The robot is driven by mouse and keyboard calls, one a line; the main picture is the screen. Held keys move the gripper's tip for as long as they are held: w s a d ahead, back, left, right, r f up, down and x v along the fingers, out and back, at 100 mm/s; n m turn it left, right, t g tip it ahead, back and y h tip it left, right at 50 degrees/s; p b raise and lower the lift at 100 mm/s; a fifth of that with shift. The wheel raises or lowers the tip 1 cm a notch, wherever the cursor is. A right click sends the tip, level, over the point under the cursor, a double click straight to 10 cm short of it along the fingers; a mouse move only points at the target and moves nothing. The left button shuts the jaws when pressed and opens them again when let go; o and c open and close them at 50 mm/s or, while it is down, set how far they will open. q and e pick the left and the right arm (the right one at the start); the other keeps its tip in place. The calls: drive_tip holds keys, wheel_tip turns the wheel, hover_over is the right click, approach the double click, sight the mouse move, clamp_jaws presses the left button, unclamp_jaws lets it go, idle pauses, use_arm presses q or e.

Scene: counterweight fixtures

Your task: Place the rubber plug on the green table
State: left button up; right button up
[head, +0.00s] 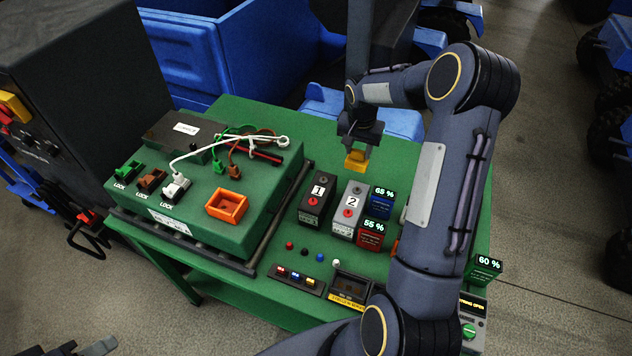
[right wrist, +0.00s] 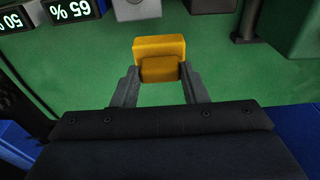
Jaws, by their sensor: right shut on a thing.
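The rubber plug looks to be the yellow-orange block (head: 356,160) at the back right of the green table (head: 290,110). My right gripper (head: 358,150) is shut on it, pointing down. In the right wrist view the block (right wrist: 160,48) sits between the two fingertips (right wrist: 160,78), with green table surface behind it. I cannot tell whether its underside touches the table. A grey piece at the lower left edge of the head view looks like part of my left gripper (head: 92,348); its jaws are not clear.
A green box (head: 200,220) with an orange open-topped holder (head: 227,205) and cables fills the table's left side. Grey blocks marked 1 (head: 318,190) and 2 (head: 350,200) and percent-marked blocks (head: 381,204) stand in front of the plug. The table's back is clear.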

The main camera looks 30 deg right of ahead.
sight(357, 159)
wheel_tip(357, 159, down, 6)
drive_tip(key=b, duration=0.2)
drive_tip(key=shift+d+r+b, duration=0.1)
drive_tip(key=shift+r+b, duration=0.15)
drive_tip(key=shift+b, duration=0.1)
wheel_tip(357, 159, down, 5)
drive_tip(key=shift+w+f+b, duration=0.1)
drive_tip(key=shift+w+b, duration=0.05)
drive_tip(key=shift+b, duration=1.05)
drive_tip(key=o, duration=0.3)
drive_tip(key=shift+f, duration=0.1)
drive_tip(key=o, duration=0.4)
drive_tip(key=shift+o, duration=0.2)
